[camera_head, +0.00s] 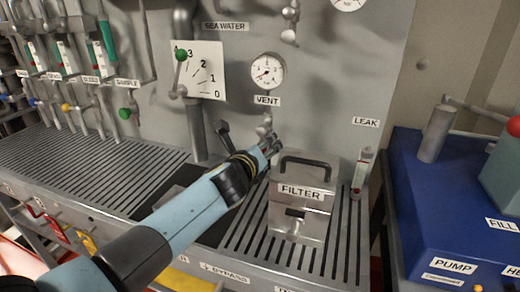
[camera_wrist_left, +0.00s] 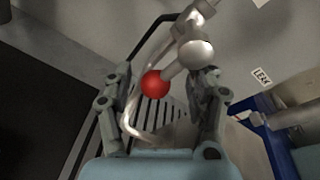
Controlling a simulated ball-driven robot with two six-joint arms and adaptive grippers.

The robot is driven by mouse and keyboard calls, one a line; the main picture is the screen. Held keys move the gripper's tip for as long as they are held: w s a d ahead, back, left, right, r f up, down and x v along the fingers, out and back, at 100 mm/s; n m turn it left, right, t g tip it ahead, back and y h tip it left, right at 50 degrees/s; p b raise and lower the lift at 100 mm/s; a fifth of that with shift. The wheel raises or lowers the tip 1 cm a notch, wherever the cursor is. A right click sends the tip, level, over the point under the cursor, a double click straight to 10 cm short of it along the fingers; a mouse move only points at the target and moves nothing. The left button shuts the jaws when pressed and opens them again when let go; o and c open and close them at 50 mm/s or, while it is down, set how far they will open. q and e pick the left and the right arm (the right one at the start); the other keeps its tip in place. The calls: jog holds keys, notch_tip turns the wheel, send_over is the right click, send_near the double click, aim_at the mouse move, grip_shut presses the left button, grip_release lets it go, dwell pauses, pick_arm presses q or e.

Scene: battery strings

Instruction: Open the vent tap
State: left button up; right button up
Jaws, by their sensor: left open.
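The vent tap (camera_head: 265,126) is a pale metal fitting on the wall panel just below the VENT label (camera_head: 267,101). In the left wrist view, its metal body (camera_wrist_left: 196,53) carries a short lever ending in a red ball (camera_wrist_left: 155,84). My left gripper (camera_head: 270,144) is at the tap, and its fingers hide part of it in the head view. In the left wrist view, the left gripper (camera_wrist_left: 160,100) is open, with the red ball between its fingers and no clear contact. A thin curved pipe (camera_wrist_left: 130,122) hangs between the fingers too. My right gripper is not in view.
The filter box (camera_head: 300,217) with a black handle (camera_head: 306,163) stands close to the right of the gripper. A slatted grating (camera_head: 340,250) lies below. A gauge (camera_head: 268,71) is above the tap. The leak tube (camera_head: 362,172) and blue pump unit (camera_head: 430,220) are farther right.

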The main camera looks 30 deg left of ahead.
pick_arm(q)
jog(key=v, duration=1.2)
jog(key=shift+w, duration=0.1)
